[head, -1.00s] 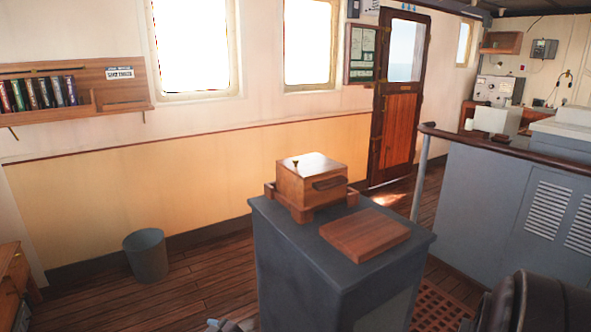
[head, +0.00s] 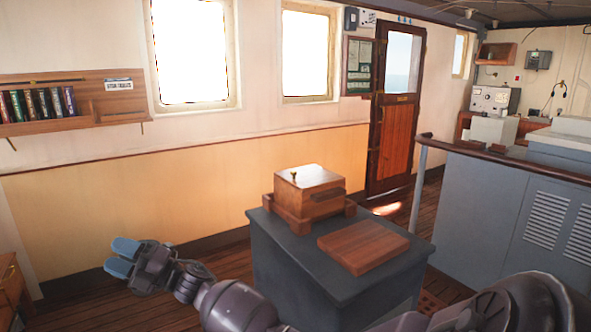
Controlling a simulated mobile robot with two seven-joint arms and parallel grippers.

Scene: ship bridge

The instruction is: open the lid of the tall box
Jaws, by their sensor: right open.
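The tall box (head: 308,196) is a wooden cube-like box standing in a low wooden frame (head: 299,224) on the dark grey pedestal (head: 262,222). Its top lid (head: 312,175) lies flat and shut, with a small brass knob near its left edge. My right gripper (head: 121,257) has blue fingertips and is open and empty. It is out to the left of the pedestal, over the floor and well apart from the box. My left gripper is not in view.
A flat wooden board (head: 362,245) lies on the pedestal in front of the box. A bookshelf (head: 55,103) hangs on the left wall. A grey console (head: 500,205) with a rail stands at right. A wooden door (head: 396,110) is behind the pedestal.

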